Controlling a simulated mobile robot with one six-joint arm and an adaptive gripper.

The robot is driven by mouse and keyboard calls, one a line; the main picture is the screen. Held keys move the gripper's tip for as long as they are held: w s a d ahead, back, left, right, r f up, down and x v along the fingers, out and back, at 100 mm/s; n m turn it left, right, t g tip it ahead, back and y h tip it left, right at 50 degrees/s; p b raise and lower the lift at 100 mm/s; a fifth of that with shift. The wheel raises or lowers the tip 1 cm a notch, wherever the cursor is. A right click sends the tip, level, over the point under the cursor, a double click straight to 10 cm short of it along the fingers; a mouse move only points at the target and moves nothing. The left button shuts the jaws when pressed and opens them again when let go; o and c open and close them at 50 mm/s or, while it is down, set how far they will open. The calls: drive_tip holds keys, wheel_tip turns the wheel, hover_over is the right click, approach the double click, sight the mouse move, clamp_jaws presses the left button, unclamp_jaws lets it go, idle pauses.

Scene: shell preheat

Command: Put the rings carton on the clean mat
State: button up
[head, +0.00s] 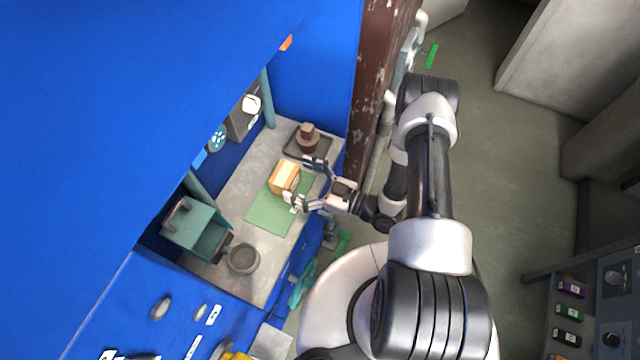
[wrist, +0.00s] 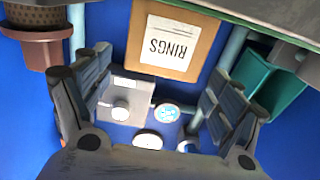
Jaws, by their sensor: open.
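The rings carton (head: 284,177) is a tan box at the upper end of the green mat (head: 268,214). It appears to rest on the mat, but I cannot tell whether its whole base is on it. In the wrist view the carton (wrist: 175,40) appears upside down, its white RINGS label facing me. My gripper (head: 307,183) is open, with one finger on each side of the space before the carton. In the wrist view the gripper (wrist: 156,85) shows its fingers apart with nothing between them; the carton appears beyond the tips.
A brown stepped object (head: 307,138) stands on a dark tray just above the carton. A teal open box (head: 196,230) and a grey round bowl (head: 243,258) stand at the lower left. Blue walls enclose the bench on several sides. The mat's lower part is clear.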

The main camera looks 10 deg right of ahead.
drive_tip(key=p+v, duration=0.1)
drive_tip(key=v, duration=0.6)
drive_tip(key=shift+s+d, duration=0.25)
